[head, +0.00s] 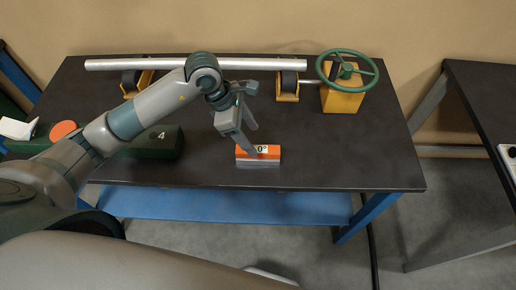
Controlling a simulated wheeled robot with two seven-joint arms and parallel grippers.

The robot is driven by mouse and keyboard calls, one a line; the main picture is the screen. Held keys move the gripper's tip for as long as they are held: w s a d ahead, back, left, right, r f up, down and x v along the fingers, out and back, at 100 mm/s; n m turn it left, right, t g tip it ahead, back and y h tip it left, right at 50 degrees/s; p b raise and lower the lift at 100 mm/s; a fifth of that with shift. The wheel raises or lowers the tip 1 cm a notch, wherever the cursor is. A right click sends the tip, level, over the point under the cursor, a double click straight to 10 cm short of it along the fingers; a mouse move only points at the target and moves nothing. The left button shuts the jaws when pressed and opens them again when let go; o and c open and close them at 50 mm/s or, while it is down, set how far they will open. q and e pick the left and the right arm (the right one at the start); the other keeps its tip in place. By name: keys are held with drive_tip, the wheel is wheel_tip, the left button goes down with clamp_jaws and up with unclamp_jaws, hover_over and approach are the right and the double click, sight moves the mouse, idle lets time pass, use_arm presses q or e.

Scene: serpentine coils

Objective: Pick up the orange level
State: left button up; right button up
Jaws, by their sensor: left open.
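The orange level (270,155) is a small block with an orange upper part, a pale lower front and a white label reading "0°". It lies on the dark tabletop (340,170) near the front edge. My left gripper (255,138) reaches in from the left and is directly over the level, with its fingers apart. One finger comes down in front of the level's top and hides part of it and its label. I cannot tell whether that finger touches it. My right gripper is not in view.
A silver pipe (245,64) rests on yellow supports along the back. A green handwheel (347,70) on a yellow block stands at back right. A dark green box marked 4 (165,143) lies left. The tabletop right of the level is clear. Another table (480,110) stands right.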

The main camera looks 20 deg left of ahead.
sight(258, 149)
use_arm(q)
drive_tip(key=shift+x, duration=0.8)
drive_tip(key=shift+s+d+f+p, duration=0.15)
drive_tip(key=shift+d+f+p, duration=0.15)
drive_tip(key=shift+f+p, duration=0.65)
drive_tip(key=shift+p+x, duration=0.9)
drive_tip(key=shift+x, duration=0.35)
drive_tip(key=shift+d+f, duration=0.1)
drive_tip(key=shift+f, duration=0.25)
drive_tip(key=c, duration=1.3)
drive_tip(key=shift+c, duration=0.2)
